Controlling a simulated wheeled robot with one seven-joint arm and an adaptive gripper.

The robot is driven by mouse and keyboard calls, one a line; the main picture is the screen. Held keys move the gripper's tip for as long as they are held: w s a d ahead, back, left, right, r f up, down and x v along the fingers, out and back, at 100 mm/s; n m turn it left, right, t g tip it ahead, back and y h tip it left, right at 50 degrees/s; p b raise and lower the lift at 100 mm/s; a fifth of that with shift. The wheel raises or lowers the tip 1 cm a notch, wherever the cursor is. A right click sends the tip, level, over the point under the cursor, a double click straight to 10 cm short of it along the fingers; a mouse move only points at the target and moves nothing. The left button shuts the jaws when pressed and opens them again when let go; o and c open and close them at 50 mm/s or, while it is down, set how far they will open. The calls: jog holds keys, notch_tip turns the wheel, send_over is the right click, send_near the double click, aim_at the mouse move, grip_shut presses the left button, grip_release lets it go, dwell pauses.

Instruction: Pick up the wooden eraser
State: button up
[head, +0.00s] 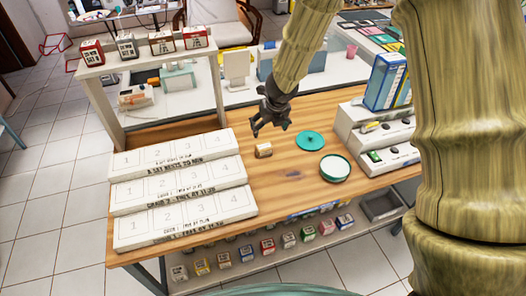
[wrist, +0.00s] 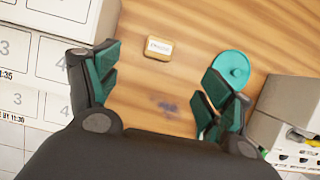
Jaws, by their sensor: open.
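The wooden eraser (head: 264,150) is a small block with a pale top, lying on the wooden table just right of the white numbered trays. In the wrist view the eraser (wrist: 159,48) shows its labelled top, beyond my fingertips and a little left of the middle of the gap. My gripper (head: 270,128) is open and empty above the table, above the eraser in the head view. In the wrist view its dark fingers with green pads (wrist: 163,75) are spread wide apart. Nothing hides the eraser in either view.
White numbered trays (head: 180,185) lie left of the eraser. A teal disc (head: 309,140) and a round white-topped teal container (head: 335,168) lie to its right. A white unit (head: 372,135) stands farther right. A shelf frame (head: 150,62) with small boxes rises behind the trays.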

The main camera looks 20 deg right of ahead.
jog(key=b, duration=0.3)
send_near(264, 146)
jog(key=r, duration=0.2)
jog(key=b+x, duration=0.1)
jog(key=x, duration=0.1)
jog(key=s+b+x, duration=0.1)
jog(key=b+x, duration=0.2)
jog(key=x, duration=0.1)
jog(key=shift+f, duration=0.6)
jog(key=shift+w+b+x, duration=0.15)
jog(key=shift+b+x, duration=0.15)
jog(key=shift+x, duration=1.05)
jog(key=shift+w+b+x, duration=0.15)
jog(key=shift+b+x, duration=0.1)
jog(key=shift+x, duration=1.05)
jog(key=shift+r, duration=0.15)
jog(key=c, duration=1.1)
